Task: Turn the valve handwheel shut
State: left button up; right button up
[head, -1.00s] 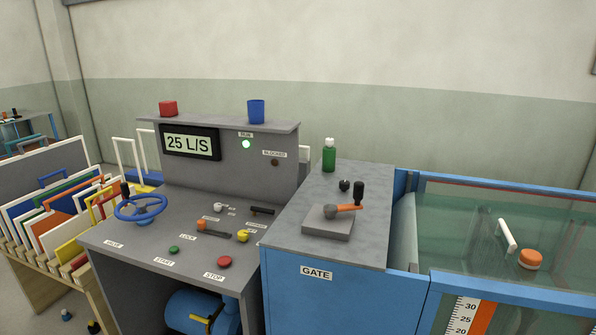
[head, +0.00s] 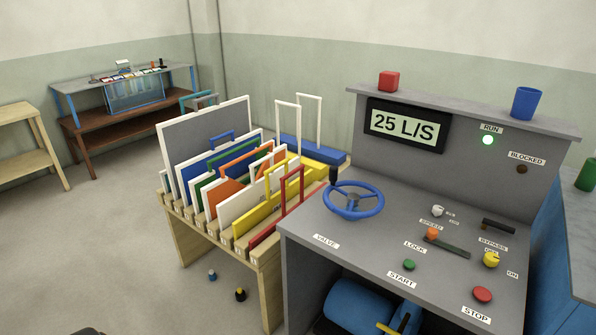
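The valve handwheel (head: 381,211) is a blue ring with spokes and a dark upright knob (head: 333,175) at its far left rim. It sits on the left part of the grey console top (head: 345,265), behind a label reading VALVE (head: 326,241). The display (head: 405,124) on the console's back panel reads 25 L/S. The green RUN lamp (head: 488,140) is lit and the BLOCKED lamp (head: 522,169) is dark. Neither of my grippers shows in the head view.
An orange-ended LOCK lever (head: 433,233), green START button (head: 409,264), red STOP button (head: 482,294) and yellow knob (head: 491,259) sit right of the wheel. A wooden rack (head: 190,236) of coloured panels stands close left of the console. Open floor (head: 110,240) lies further left.

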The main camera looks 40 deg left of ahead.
aim_at(353, 199)
jog(key=j, duration=0.6)
jog(key=k+j, duration=0.15)
jog(key=j, duration=1.05)
jog(key=k+j, duration=0.15)
jog(key=j, duration=0.45)
